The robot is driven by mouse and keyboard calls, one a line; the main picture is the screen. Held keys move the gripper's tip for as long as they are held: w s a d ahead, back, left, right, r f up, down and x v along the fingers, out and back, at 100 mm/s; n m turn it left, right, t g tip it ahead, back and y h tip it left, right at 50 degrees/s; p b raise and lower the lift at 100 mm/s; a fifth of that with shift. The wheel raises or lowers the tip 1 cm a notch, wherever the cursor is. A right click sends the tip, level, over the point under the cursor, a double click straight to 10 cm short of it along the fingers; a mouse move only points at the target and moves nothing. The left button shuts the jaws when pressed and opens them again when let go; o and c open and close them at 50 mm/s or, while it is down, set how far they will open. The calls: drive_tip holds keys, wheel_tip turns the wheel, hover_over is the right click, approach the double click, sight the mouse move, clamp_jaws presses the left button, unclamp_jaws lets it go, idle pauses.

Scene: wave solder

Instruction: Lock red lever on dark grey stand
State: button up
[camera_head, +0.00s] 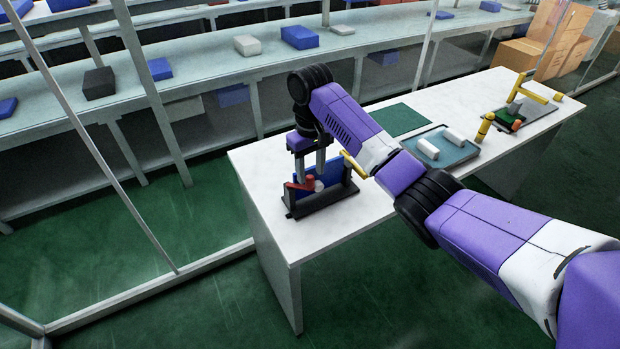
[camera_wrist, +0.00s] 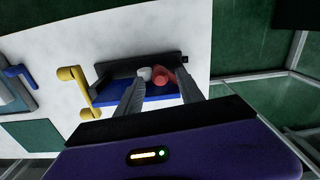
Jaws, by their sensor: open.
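The dark grey stand (camera_head: 318,201) sits at the near left end of the white table, with a blue board (camera_head: 330,175) standing in it. The red lever (camera_head: 301,185) is at the left part of the stand, beside a small white round part (camera_head: 319,186). In the wrist view the red lever (camera_wrist: 162,76) lies just right of the white part (camera_wrist: 144,73). My gripper (camera_head: 311,178) is open and points down over the stand. Its fingers (camera_wrist: 158,82) reach down on either side of the white part and red lever; I cannot tell whether they touch. A yellow handle (camera_head: 353,164) stands at the stand's right end.
A tray (camera_head: 468,152) with two white pieces lies to the right on the table (camera_head: 268,180). A green mat (camera_head: 397,120) lies behind it. A second fixture with a yellow handle (camera_head: 530,92) stands at the far right. A glass partition and shelves are behind.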

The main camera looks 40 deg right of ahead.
sight(310, 177)
drive_tip(key=shift+f, duration=1.8)
clamp_jaws()
drive_tip(key=shift+r, duration=0.1)
